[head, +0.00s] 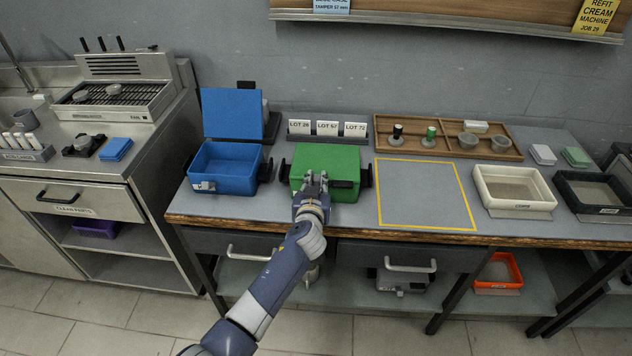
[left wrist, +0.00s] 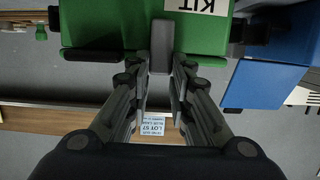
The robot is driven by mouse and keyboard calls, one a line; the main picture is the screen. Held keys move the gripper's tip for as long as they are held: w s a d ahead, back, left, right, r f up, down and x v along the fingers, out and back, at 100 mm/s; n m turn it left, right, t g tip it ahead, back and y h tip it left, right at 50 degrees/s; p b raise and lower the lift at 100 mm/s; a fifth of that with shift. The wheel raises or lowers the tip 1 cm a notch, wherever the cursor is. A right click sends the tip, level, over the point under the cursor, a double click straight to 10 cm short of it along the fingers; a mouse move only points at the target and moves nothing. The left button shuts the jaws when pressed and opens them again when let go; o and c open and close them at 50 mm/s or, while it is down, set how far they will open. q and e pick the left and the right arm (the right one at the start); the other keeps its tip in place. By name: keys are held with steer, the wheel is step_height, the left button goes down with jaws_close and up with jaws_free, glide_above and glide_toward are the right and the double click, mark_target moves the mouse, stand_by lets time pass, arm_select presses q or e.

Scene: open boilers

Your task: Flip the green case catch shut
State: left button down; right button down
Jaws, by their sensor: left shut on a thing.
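The green case (head: 326,160) stands on the bench with its lid down. Its front faces me, and it also fills the top of the left wrist view (left wrist: 200,35). Its grey catch (left wrist: 161,45) sits at the front, between the fingertips of my left gripper (left wrist: 161,62). The left gripper (head: 313,184) is at the front of the case and shut on the catch. In the head view the fingers hide the catch, so I cannot tell there how it is seated. My right gripper is not in view.
A blue case (head: 222,169) with its lid up stands close on the left. A yellow-outlined bare area (head: 425,195) lies to the right, then a cream tray (head: 514,204). Lot cards (head: 327,129) and a wooden tray (head: 446,151) stand behind.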

arm_select(q)
steer(key=c, duration=1.4)
jaws_free()
steer(key=shift+c, duration=0.2)
steer(key=shift+s, duration=0.1)
steer(key=v, duration=1.2)
steer(key=s+a+f+m+g, duration=0.1)
steer(key=s+a+f+g, duration=0.15)
steer(key=s+f, duration=0.65)
steer(key=s+a+f+m+g, duration=0.1)
steer(key=s+a+f+g, duration=0.15)
steer(key=f, duration=1.25)
steer(key=s+a+f+m+g, duration=0.1)
steer(key=s+f+g, duration=0.2)
steer(key=s+f, duration=0.65)
steer(key=s+a+f+g, duration=0.2)
steer(key=s+a+f, duration=0.2)
steer(key=s, duration=0.6)
steer(key=s+a+f+g, duration=0.2)
steer(key=s+a+f, duration=0.1)
steer(key=s+f, duration=0.5)
steer(key=s+a+f+g, duration=0.2)
steer(key=s+a+f, duration=0.2)
steer(key=s, duration=0.9)
step_height(320, 180, down, 3)
steer(key=shift+a+r+n, duration=0.15)
steer(key=shift+a+n, duration=0.15)
